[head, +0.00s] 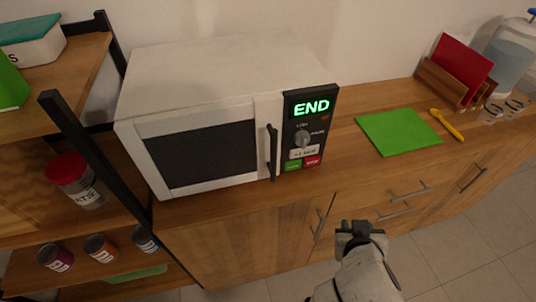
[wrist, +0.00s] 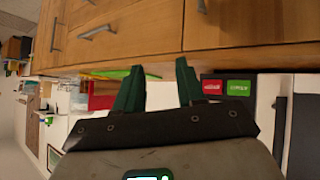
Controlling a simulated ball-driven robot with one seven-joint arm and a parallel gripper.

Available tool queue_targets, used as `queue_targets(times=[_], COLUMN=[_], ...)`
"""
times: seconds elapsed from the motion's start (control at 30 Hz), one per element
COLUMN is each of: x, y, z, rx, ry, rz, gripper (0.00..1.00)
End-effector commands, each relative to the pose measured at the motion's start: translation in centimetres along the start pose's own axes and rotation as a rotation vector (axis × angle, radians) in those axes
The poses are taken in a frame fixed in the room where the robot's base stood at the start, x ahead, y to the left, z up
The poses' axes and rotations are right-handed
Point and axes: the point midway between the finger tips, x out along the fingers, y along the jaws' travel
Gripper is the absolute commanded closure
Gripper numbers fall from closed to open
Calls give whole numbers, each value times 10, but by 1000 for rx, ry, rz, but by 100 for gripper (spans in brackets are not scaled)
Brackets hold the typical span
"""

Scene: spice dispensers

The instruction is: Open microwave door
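The white microwave (head: 190,80) stands on the wooden counter. Its door, with a dark window (head: 200,155), looks shut. The black vertical door handle (head: 272,152) is at the door's right edge, beside the black control panel (head: 310,130) that reads END. My gripper (head: 354,226) is in front of the counter's front edge, to the right of the handle and lower in the picture, apart from it. In the wrist view my gripper (wrist: 159,67) shows two green fingers spread apart with nothing between them. The panel's red and green buttons (wrist: 225,88) show right of the fingers there.
A green cutting board (head: 398,132) and a yellow utensil (head: 447,124) lie on the counter right of the microwave. Drawer handles (head: 395,214) stick out of the cabinet front near my gripper. A black-framed shelf (head: 85,150) with jars stands at left.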

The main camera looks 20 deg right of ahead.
Motion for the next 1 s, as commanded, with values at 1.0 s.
queue_targets(times=[1.0], x=[-49], y=[-166], z=[-168], rx=[120], ry=[754], rz=[-275], gripper=[61])
